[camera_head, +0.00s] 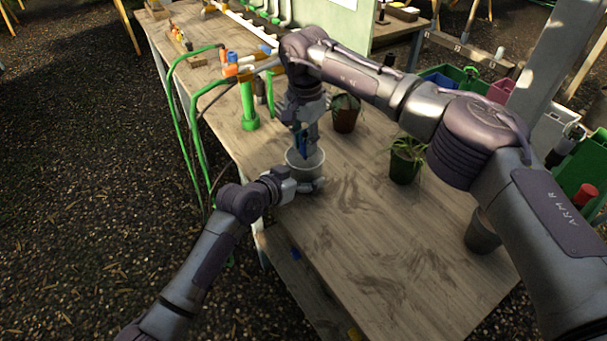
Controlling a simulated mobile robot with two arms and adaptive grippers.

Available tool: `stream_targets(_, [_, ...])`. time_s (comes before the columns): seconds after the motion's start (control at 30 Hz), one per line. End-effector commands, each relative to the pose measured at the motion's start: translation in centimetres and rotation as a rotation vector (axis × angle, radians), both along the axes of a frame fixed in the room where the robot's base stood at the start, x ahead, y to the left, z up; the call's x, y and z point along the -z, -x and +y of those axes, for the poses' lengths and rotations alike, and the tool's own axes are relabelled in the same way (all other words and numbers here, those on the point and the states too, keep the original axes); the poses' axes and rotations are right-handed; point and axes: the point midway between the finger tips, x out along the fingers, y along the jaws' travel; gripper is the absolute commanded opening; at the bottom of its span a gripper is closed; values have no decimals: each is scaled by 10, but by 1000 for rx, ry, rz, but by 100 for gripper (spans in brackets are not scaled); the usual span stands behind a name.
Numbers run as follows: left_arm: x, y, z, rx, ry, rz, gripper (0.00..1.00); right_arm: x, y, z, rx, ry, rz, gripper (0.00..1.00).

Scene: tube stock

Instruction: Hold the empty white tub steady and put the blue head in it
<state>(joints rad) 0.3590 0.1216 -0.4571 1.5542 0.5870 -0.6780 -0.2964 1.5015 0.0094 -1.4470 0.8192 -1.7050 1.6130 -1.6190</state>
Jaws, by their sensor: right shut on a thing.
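The white tub (293,165) stands upright on the wooden bench near its left edge. My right gripper (302,135) points down over the tub and is shut on the blue head (302,148). The blue head is at the tub's mouth, partly hidden by the fingers. I cannot tell whether its lower end touches the tub's inside. My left gripper (302,185) is low at the near side of the tub, with its fingers close to the wall. Whether they press on the tub is too small to tell.
A brown pot with a plant (345,115) stands just behind right of the tub. A dark green potted plant (405,160) and a grey pot (482,232) are further right. A green upright tube (248,105) and green hoses are at left. The front bench is clear.

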Motion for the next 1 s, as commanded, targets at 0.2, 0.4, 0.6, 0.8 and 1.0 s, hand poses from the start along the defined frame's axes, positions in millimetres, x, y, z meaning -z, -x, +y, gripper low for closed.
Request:
stream_targets(0.2, [1, 0, 0, 0, -1, 2, 46, 5, 0, 0, 0, -1, -1, 10])
stream_targets(0.4, [1, 0, 0, 0, -1, 2, 46, 5, 0, 0, 0, -1, -1, 32])
stream_targets(0.6, [1, 0, 0, 0, -1, 2, 46, 5, 0, 0, 0, 0, -1, 57])
stream_targets(0.8, [1, 0, 0, 0, -1, 2, 46, 5, 0, 0, 0, 1, -1, 57])
stream_targets(1.0, [1, 0, 0, 1, -1, 3, 46, -9, -1, 0, 0, 0, -4, 57])
